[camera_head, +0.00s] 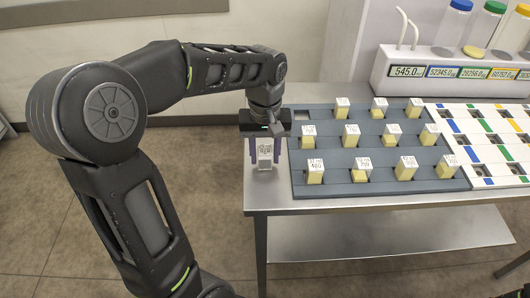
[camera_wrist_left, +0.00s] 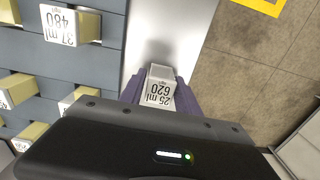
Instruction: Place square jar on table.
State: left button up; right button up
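The square jar (camera_head: 265,153), small and pale with a printed white label, is at the bare left end of the metal table (camera_head: 258,192). In the left wrist view the jar (camera_wrist_left: 160,88) reads "25 ml 620" on its top. My left gripper (camera_head: 266,152) points down with its purple fingers on both sides of the jar, and they look closed against it. The left gripper (camera_wrist_left: 160,95) also shows in the wrist view. The jar looks upright at the table surface; whether its base touches is hard to tell. My right gripper is not in view.
A blue-grey rack (camera_head: 380,186) holding several yellowish labelled jars lies just right of my left gripper. A white rack (camera_head: 490,150) with coloured marks is farther right. A white dispenser (camera_head: 455,75) with bottles stands behind. Bare metal lies along the table's left edge.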

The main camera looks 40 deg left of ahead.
aim_at(265, 149)
pick_arm(q)
jog(key=shift+o, duration=1.3)
jog(key=shift+r, duration=0.3)
notch_tip(265, 149, up, 8)
jog(key=shift+r+p, duration=0.25)
jog(key=shift+p, duration=0.1)
notch_tip(265, 149, up, 3)
jog(key=shift+r+p, duration=0.15)
jog(key=shift+p, duration=0.8)
